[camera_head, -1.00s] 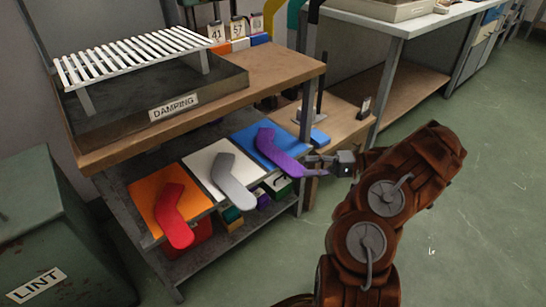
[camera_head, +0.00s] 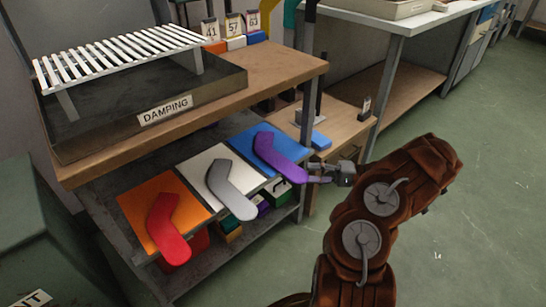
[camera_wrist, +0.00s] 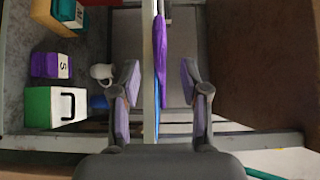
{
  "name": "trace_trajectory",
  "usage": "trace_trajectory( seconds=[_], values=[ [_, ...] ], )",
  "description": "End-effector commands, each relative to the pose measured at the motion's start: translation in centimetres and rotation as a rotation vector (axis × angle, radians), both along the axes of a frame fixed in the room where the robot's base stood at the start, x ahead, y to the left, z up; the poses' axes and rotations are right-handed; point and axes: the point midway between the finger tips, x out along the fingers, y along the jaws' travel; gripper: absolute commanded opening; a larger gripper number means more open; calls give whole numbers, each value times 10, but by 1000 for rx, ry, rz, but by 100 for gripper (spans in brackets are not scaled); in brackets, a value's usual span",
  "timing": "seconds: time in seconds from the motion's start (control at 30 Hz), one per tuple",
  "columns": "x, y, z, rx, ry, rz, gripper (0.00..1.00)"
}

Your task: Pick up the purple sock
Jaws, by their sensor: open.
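The purple sock (camera_head: 279,158) lies on a blue board on the shelf under the damping table, its foot end reaching past the shelf's front edge. My gripper (camera_head: 314,174) is at that foot end, at the right of the shelf. In the wrist view the purple sock (camera_wrist: 161,60) and the blue board's edge run between the two open fingers of my gripper (camera_wrist: 161,95). The fingers stand apart on both sides, with visible gaps to the sock.
A grey sock (camera_head: 230,184) on a white board and a red sock (camera_head: 164,228) on an orange board lie to the left. Labelled boxes, one green (camera_wrist: 57,107) and one purple (camera_wrist: 51,65), sit below the boards. A table leg (camera_head: 306,125) stands close to my gripper.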

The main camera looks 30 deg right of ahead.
Motion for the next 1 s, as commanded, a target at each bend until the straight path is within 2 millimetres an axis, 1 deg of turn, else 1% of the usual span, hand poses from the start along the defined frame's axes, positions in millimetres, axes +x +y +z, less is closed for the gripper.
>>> trace_trajectory(
  seconds=[0.27, 0.63, 0.9, 0.93, 1.0],
  values=[
    [6, 11, 0, 3, -3, 2, 45],
    [25, 48, -2, 4, -1, 7, 45],
    [28, 51, 0, 0, 0, 3, 45],
    [28, 51, 0, 0, 0, 3, 44],
    [28, 51, 0, 0, 0, 3, 37]
  ],
)
